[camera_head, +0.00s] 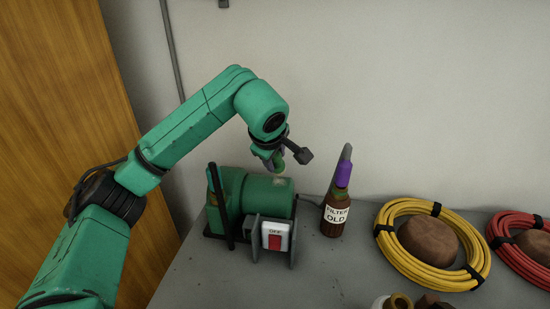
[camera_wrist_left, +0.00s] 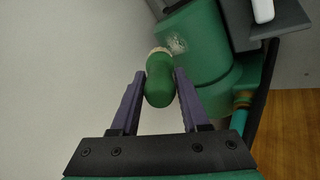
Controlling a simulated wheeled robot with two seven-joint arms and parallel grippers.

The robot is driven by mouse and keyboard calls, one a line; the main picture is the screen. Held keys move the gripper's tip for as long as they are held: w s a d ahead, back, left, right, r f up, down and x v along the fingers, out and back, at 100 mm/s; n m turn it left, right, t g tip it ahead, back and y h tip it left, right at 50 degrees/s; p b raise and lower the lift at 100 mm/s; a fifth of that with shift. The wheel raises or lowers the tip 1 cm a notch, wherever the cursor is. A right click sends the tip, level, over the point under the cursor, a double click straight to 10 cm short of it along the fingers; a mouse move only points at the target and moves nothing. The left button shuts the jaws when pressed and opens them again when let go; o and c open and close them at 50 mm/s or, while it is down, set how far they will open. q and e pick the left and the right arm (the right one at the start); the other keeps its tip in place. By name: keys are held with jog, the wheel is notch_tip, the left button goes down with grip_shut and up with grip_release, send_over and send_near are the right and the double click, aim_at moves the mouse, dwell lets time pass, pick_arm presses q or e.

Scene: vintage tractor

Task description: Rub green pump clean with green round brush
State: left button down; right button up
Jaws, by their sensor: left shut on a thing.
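The green pump (camera_head: 268,195) stands on the grey bench near its left end, with a grey switch box on its front. A pale smudge shows on the pump body (camera_wrist_left: 190,42) in the left wrist view. My left gripper (camera_head: 275,158) is over the top of the pump, shut on the green round brush (camera_head: 278,166). In the left wrist view the brush (camera_wrist_left: 159,80) sits between the two purple fingers (camera_wrist_left: 155,98), and its pale bristle end is at or very close to the pump beside the smudge. I cannot tell whether it touches. My right gripper is not in view.
A brown bottle (camera_head: 335,215) with a purple and grey top and a "FILTER OLD" label stands right of the pump. A yellow hose coil (camera_head: 463,279) and a red hose coil (camera_head: 515,258) lie farther right. A wooden panel (camera_head: 60,100) is at left. Bench space in front of the pump is clear.

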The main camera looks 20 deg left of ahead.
pick_arm(q)
jog(key=shift+f+b, duration=0.6)
jog(key=shift+f, duration=0.2)
jog(key=shift+d+r, duration=0.1)
jog(key=shift+d, duration=0.05)
jog(key=shift+w+d+p, duration=0.1)
jog(key=shift+d+p, duration=0.2)
jog(key=shift+s+a+b, duration=0.25)
jog(key=shift+a+b, duration=0.15)
jog(key=shift+a, duration=0.55)
jog(key=shift+d, duration=0.1)
jog(key=shift+w+d+p, duration=0.25)
jog(key=shift+d+p, duration=0.1)
jog(key=shift+d, duration=0.6)
